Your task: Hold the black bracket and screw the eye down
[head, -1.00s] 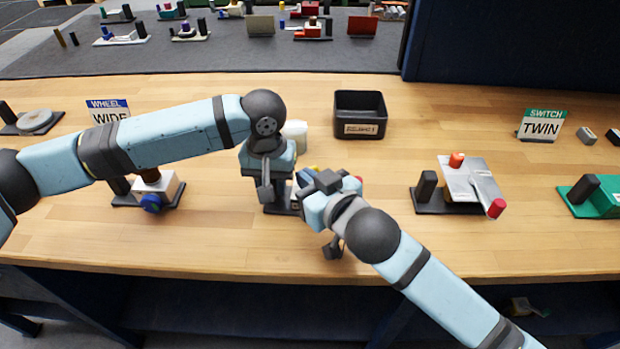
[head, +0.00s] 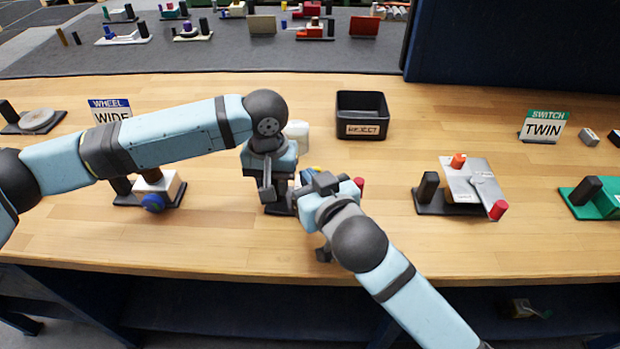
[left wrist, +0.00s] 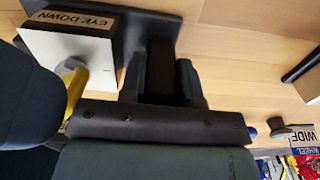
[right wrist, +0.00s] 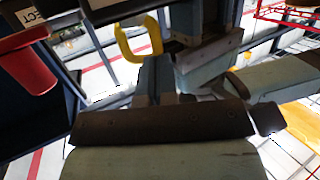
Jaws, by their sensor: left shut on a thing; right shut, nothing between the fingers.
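The valve unit stands on the bench in the middle of the head view, mostly behind my grippers. In the left wrist view it shows as a white block (left wrist: 72,58) with an "EYE DOWN" label (left wrist: 85,20) and a yellow eye (left wrist: 76,92). My left gripper (left wrist: 165,80) is shut on the upright black bracket (left wrist: 161,60); its arm comes from the left in the head view (head: 270,190). My right gripper (right wrist: 155,75) is shut and empty. Its fingertips are close to the yellow eye (right wrist: 140,40) in the right wrist view; whether they touch is unclear.
A black reject bin (head: 362,103) stands behind. A white cup-like object (head: 297,133) is just behind my left gripper.

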